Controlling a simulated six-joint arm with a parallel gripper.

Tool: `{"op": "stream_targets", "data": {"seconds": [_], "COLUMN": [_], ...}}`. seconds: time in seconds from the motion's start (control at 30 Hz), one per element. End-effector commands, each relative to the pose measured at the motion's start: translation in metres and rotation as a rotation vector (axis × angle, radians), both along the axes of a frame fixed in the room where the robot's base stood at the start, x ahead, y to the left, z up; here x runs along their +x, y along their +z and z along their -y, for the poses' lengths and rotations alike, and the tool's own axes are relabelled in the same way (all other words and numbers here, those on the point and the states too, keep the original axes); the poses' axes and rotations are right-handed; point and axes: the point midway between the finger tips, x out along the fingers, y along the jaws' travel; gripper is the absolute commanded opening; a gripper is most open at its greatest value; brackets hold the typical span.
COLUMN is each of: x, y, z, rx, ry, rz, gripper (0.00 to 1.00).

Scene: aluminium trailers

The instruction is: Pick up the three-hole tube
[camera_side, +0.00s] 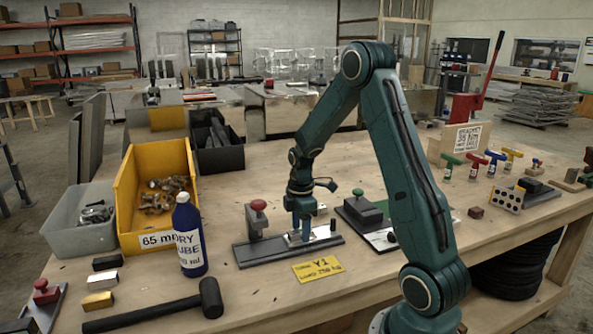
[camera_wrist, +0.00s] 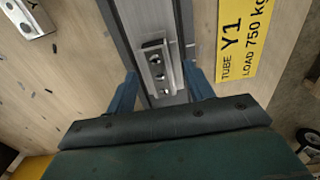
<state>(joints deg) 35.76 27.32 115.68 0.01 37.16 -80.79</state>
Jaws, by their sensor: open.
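The three-hole tube (camera_wrist: 152,52) is a short silver piece with a row of dark holes along its face. In the wrist view it lies in a long grey rail fixture (camera_wrist: 176,15). My gripper (camera_wrist: 163,88) is open, with one blue finger on each side of the tube and a visible gap to both. In the side view my gripper (camera_side: 301,232) points down over the rail fixture (camera_side: 262,256) on the bench. The tube is small and partly hidden by the fingers there.
A red-knobbed clamp (camera_side: 257,217) stands at the rail's left end. A yellow label (camera_side: 318,269) lies in front. A blue bottle (camera_side: 189,236), a yellow bin (camera_side: 127,208) and a black mallet (camera_side: 150,315) are to the left. Another silver holed piece (camera_wrist: 27,16) lies behind the rail.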

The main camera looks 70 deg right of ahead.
Motion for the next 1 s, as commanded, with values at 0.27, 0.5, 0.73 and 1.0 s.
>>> {"op": "stream_targets", "data": {"seconds": [0.27, 0.5, 0.73, 1.0], "x": [0.0000, 0.0000, 0.0001, 0.0004], "y": [0.0003, 0.0004, 0.0006, 0.0095], "z": [0.0000, 0.0000, 0.0001, 0.0003], "rx": [0.000, 0.000, 0.000, -0.001], "ry": [0.000, 0.000, 0.000, 0.000], "rz": [0.000, 0.000, 0.000, 0.001], "gripper": [0.51, 0.04, 0.00, 0.00]}}
